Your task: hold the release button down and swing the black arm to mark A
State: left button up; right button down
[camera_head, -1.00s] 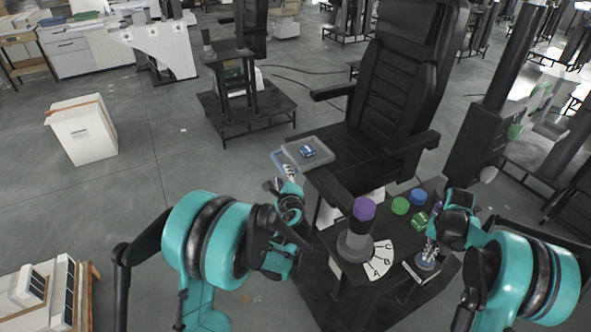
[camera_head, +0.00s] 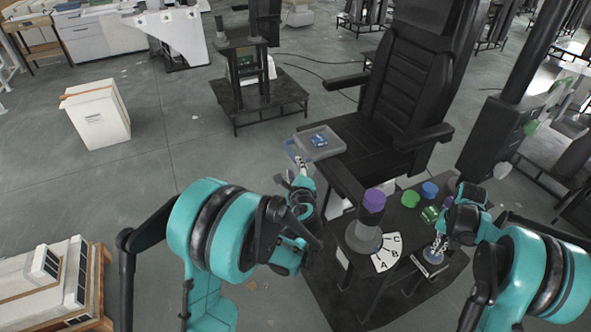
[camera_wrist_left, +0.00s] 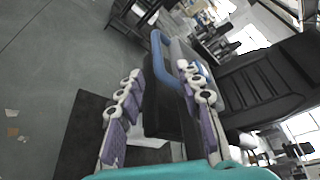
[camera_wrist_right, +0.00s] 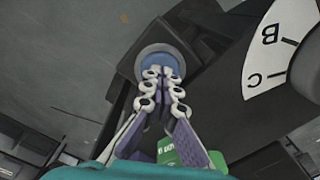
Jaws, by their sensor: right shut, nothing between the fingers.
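The black arm (camera_head: 342,180) runs from the grey-based, purple-topped post (camera_head: 366,236) to a grey tray (camera_head: 330,151) beside the seat. The tray has a blue handle (camera_wrist_left: 159,58). My left gripper (camera_head: 300,163) is open at the handle; in the left wrist view its fingers (camera_wrist_left: 158,76) stand either side of it, contact unclear. The white dial (camera_head: 382,262) shows A, B and C; the pointer cannot be made out. My right gripper (camera_head: 437,246) is shut and empty, tips over the blue round release button (camera_wrist_right: 165,62), seemingly touching it. How far the button is pressed cannot be told.
A small blue object (camera_head: 320,140) lies in the tray. Green (camera_head: 410,198) and blue (camera_head: 430,190) round pieces and a green block (camera_head: 429,214) stand near my right gripper. The black chair (camera_head: 420,90) is behind the tray. Open floor lies to its left.

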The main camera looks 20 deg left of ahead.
jog(key=shift+r+p, duration=1.95)
jog(key=shift+r, duration=1.6)
notch_tip(320, 180, up, 12)
